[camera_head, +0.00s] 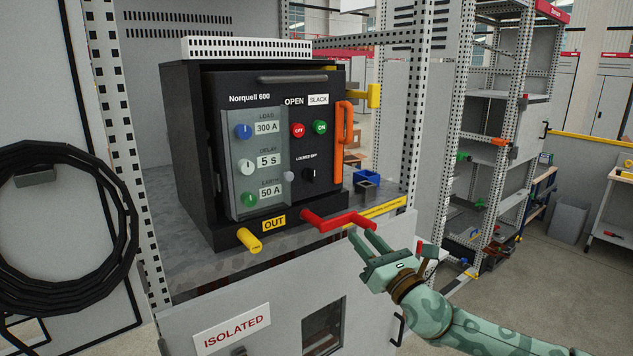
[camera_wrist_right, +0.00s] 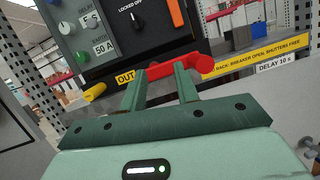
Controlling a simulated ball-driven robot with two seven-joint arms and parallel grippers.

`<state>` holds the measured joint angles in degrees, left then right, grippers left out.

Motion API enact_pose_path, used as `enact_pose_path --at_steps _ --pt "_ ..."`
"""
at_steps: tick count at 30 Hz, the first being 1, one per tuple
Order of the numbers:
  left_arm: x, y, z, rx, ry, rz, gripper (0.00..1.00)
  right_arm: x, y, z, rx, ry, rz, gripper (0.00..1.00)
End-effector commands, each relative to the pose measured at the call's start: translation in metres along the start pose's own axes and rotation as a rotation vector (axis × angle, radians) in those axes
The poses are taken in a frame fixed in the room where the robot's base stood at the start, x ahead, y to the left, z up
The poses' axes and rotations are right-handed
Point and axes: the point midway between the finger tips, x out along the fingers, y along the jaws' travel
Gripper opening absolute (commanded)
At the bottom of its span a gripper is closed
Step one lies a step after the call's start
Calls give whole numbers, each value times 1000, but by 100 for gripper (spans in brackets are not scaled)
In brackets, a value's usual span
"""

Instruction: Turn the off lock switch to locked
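The off lock switch (camera_head: 310,174) is a small black knob with a light pointer mark, low on the right of the black breaker front (camera_head: 275,95), under a "LOCKED OFF" label. It also shows at the top of the right wrist view (camera_wrist_right: 137,21). The pointer looks near upright there; its exact setting is too small to tell. My left gripper is not in view.
The red crank handle (camera_head: 338,220) sticks out low at the front. A yellow knob (camera_head: 250,240) protrudes left of it. An orange handle (camera_head: 343,137) stands right of the switch. A clear cover (camera_head: 257,162) lies over the dials.

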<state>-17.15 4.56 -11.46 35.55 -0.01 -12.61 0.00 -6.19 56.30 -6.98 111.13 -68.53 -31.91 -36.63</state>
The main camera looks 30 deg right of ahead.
Motion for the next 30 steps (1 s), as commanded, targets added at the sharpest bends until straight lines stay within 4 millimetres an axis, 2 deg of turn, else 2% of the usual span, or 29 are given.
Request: enact_pose_path --at_steps 1,3,5,11,24,30 --pt "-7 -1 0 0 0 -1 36 4 13 23 -47 -33 39 31" --pt "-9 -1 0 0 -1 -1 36 6 25 39 -94 -67 72 31" --pt "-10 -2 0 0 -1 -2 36 9 30 46 -114 -82 86 31" --pt "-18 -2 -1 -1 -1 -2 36 31 33 51 -117 -89 86 31" --pt "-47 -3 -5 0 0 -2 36 132 42 58 -114 -87 85 31" --pt "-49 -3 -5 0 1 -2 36 160 44 57 -113 -84 86 31"
